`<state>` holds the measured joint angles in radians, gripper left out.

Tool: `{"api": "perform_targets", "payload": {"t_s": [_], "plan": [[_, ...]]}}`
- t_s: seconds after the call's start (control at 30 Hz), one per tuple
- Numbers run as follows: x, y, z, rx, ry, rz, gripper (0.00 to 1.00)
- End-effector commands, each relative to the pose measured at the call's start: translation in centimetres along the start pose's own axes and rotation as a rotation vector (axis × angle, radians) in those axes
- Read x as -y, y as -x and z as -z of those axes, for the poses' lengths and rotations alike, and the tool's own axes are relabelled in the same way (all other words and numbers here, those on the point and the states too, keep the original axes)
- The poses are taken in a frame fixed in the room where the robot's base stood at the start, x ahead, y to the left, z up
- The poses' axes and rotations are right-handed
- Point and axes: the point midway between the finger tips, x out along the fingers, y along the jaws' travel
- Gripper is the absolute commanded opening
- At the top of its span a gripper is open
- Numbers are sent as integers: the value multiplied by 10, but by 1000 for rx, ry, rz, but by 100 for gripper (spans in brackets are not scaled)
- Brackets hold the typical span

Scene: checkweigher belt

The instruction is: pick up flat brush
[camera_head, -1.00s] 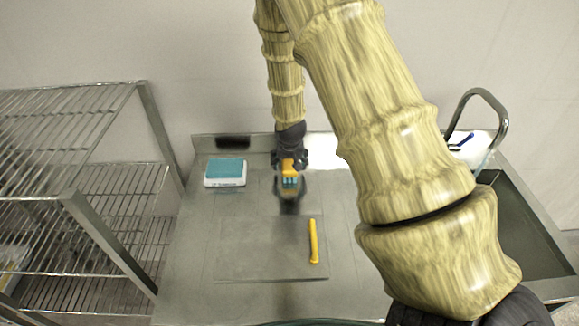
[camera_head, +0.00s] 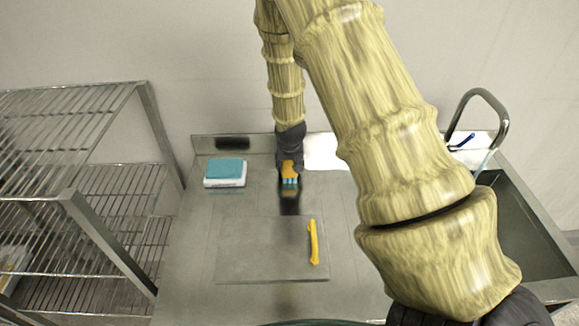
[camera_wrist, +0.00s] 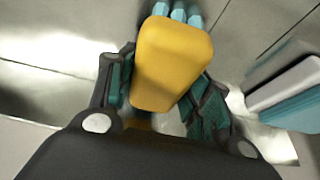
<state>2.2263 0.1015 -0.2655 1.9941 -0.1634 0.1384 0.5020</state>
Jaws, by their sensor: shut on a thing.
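The flat brush (camera_head: 290,170) shows a yellow body with light-blue bristle tufts. It is at the back of the steel table, under my gripper (camera_head: 290,163). In the wrist view the brush's yellow body (camera_wrist: 172,62) lies between the two teal-padded fingers of my gripper (camera_wrist: 163,92), and the tufts (camera_wrist: 176,10) point away from the palm. My gripper is shut on it. Whether the tufts still touch the table cannot be told.
A teal-topped white block (camera_head: 225,172) stands to the left and shows in the wrist view (camera_wrist: 290,92). A yellow stick-like tool (camera_head: 313,243) lies on a flat sheet (camera_head: 265,262) in front. A wire rack (camera_head: 75,215) stands left; a sink (camera_head: 530,235) is right.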

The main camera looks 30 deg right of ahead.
Motion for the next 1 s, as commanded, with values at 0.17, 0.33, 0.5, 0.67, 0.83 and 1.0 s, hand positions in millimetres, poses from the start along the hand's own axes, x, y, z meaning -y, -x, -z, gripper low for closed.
{"api": "perform_targets", "payload": {"t_s": [0.17,0.33,0.5,0.67,0.83,1.0], "plan": [[0,2,1,-1,0,0,19],[0,8,4,-1,-1,0,19],[0,20,9,-3,-1,1,19],[0,34,15,-3,-1,1,19],[-8,46,-8,1,0,0,19],[-19,62,-37,0,-1,0,19]]}}
